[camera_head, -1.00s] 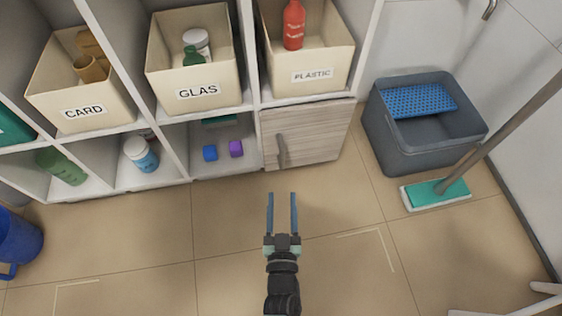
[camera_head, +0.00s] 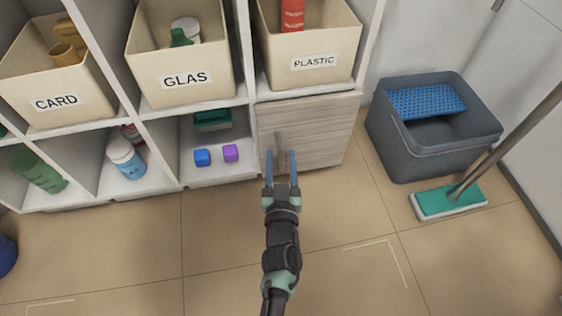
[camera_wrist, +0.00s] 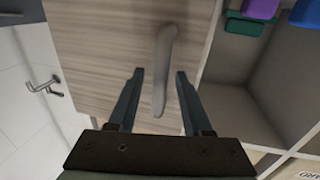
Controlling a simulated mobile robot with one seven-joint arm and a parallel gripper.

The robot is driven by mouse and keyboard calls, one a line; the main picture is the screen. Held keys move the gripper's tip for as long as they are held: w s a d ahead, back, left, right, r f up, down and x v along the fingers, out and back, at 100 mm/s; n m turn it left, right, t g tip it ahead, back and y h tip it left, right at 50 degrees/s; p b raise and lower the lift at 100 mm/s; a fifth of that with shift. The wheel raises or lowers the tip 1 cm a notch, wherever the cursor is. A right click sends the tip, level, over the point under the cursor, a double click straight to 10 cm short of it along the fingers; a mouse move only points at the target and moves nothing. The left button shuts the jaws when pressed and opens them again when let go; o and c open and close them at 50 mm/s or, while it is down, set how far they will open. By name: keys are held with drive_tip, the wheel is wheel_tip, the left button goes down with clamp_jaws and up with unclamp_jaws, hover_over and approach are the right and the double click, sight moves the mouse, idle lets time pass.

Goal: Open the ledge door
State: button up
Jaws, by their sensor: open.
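The ledge door (camera_head: 318,128) is a light wood-grain panel in the lower row of the white shelf, below the PLASTIC bin. It looks closed. Its grey upright handle (camera_head: 280,141) is near the door's left edge. My gripper (camera_head: 281,163) is open, with its fingertips at the handle in the head view. In the wrist view, the door (camera_wrist: 110,40) fills the upper middle and the handle (camera_wrist: 163,70) shows between the two open fingers (camera_wrist: 159,92). Whether the fingers touch the door cannot be told.
Bins labelled CARD (camera_head: 55,103), GLAS (camera_head: 184,79) and PLASTIC (camera_head: 313,62) stand above. A blue cube (camera_head: 202,158) and a purple cube (camera_head: 231,153) sit in the open compartment left of the door. A grey bucket (camera_head: 436,146) and a mop (camera_head: 447,200) stand at right. The floor before the door is clear.

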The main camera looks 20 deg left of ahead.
clamp_jaws()
idle(1.4)
